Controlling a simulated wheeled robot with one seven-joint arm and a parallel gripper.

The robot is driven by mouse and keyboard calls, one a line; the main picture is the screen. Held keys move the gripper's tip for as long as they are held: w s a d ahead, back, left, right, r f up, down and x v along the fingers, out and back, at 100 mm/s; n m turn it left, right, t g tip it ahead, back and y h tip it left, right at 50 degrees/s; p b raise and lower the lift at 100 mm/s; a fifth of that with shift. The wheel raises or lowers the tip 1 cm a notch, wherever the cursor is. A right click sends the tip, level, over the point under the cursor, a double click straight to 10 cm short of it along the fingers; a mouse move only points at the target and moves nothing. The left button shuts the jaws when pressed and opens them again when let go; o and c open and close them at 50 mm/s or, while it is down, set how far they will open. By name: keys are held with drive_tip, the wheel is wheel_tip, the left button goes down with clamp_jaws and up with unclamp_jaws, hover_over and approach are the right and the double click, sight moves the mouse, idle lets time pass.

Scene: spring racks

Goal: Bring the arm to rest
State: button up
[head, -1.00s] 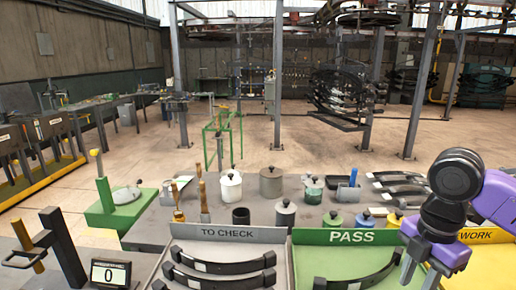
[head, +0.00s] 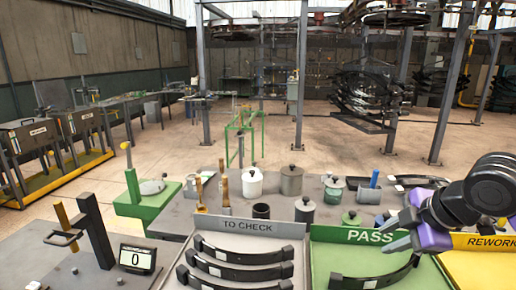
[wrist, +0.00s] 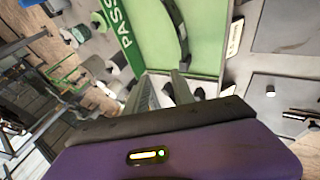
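My arm reaches in from the right in the head view, with its black joint and purple wrist over the back of the trays. My gripper (head: 392,234) points left, just above the PASS sign (head: 368,236) and partly in front of it. In the wrist view the two fingers (wrist: 165,90) stand apart with nothing between them. A dark curved spring leaf (head: 376,278) lies in the green PASS tray (head: 330,262), clear of my gripper. It also shows in the wrist view (wrist: 177,22).
The TO CHECK tray (head: 216,241) holds several spring leaves. The yellow REWORK tray (head: 470,264) is at the right, below my arm. Pots and tins, including a white pot (head: 252,184), stand behind the trays. A counter (head: 137,257) reads 0. Open floor lies beyond.

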drive_tip(key=w+a+r+m+t+y, duration=0.35)
drive_tip(key=w+a+r+t, duration=0.2)
drive_tip(key=a+r, duration=0.35)
drive_tip(key=s+a+r+m+t+y, duration=0.2)
drive_tip(key=s+a+r+m+t, duration=0.1)
drive_tip(key=r+m+t, duration=0.4)
drive_tip(key=s+d+f+m+t+h, duration=0.35)
drive_tip(key=s+f+m+h, duration=0.85)
drive_tip(key=s+f, duration=0.45)
drive_tip(key=s+a+f+n+g+y, duration=0.1)
drive_tip(key=s+f, duration=0.3)
drive_tip(key=s, duration=0.5)
drive_tip(key=s+a+f+n+g+y, duration=0.1)
drive_tip(key=s+f+n+g+y, duration=0.1)
drive_tip(key=s, duration=0.8)
drive_tip(key=s+f+n+g+y, duration=0.1)
drive_tip(key=s+f+n+g, duration=0.2)
drive_tip(key=s+f, duration=0.5)
drive_tip(key=shift+s+a+g, duration=0.4)
drive_tip(key=shift+s+g, duration=0.4)
